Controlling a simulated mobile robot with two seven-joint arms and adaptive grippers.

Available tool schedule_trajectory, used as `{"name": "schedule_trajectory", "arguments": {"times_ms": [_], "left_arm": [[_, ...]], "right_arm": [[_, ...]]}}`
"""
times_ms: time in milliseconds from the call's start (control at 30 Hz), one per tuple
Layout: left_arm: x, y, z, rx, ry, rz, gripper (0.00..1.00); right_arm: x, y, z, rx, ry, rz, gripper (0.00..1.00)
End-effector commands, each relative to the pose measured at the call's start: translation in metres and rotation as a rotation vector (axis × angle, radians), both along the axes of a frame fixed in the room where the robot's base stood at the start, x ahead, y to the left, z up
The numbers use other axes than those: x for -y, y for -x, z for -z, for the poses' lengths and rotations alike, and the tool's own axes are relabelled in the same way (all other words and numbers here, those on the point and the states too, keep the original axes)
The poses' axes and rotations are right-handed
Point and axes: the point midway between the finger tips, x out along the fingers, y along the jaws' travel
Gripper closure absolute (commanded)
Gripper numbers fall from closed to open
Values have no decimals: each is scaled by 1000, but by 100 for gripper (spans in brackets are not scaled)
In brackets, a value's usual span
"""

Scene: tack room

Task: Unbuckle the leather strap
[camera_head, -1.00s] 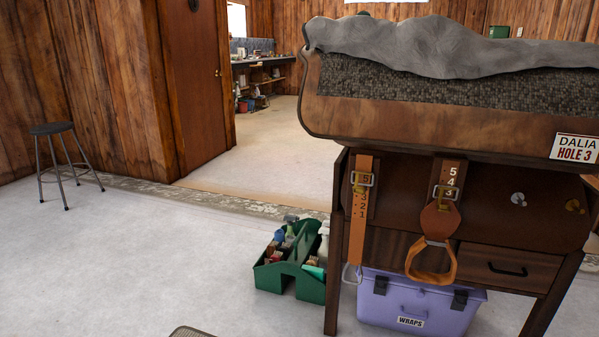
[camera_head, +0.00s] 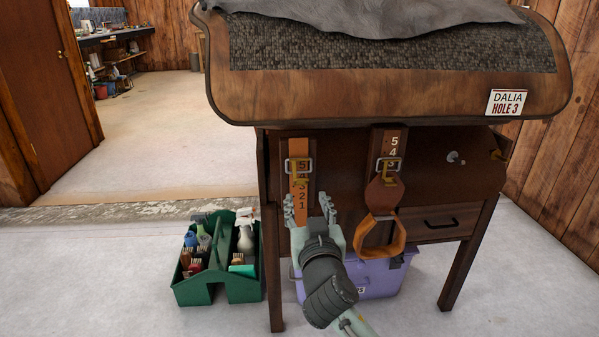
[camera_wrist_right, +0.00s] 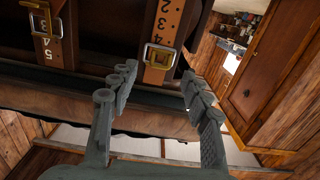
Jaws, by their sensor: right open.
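A tan leather strap (camera_head: 300,190) numbered 5 to 1 hangs at the left of the dark rack front. It passes through a square metal buckle (camera_head: 298,166) with a brass prong. Its lower end is hidden behind my right gripper (camera_head: 308,207), which is open and empty just below the buckle, with a finger to each side of the strap. In the right wrist view, the buckle (camera_wrist_right: 158,57) lies ahead, between the open fingertips (camera_wrist_right: 157,82) but apart from them. A second strap (camera_head: 392,145) has a buckle (camera_head: 388,166) near 3. My left gripper is not in view.
A tan stirrup (camera_head: 379,236) hangs from the second strap, close right of my gripper. A sign (camera_head: 507,102) reads DALIA HOLE 3. A green caddy (camera_head: 217,284) and a purple box (camera_head: 385,280) stand on the floor.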

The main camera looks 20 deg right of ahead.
Motion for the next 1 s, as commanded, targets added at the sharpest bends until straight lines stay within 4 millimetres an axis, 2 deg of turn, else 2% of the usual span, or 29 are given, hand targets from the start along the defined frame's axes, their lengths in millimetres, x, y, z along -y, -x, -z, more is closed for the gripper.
{"name": "schedule_trajectory", "arguments": {"times_ms": [100, 233, 600, 767, 1000], "left_arm": [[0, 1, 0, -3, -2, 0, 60], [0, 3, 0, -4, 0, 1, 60], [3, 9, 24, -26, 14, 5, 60], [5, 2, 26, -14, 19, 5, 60], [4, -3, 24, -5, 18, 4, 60]], "right_arm": [[-3, -3, -12, 35, -2, -6, 52], [0, -15, -14, 41, -1, -7, 52], [15, -68, -13, 38, -2, -6, 52], [18, -76, -12, 36, -2, -6, 52], [18, -77, -12, 36, -3, -6, 52]]}}
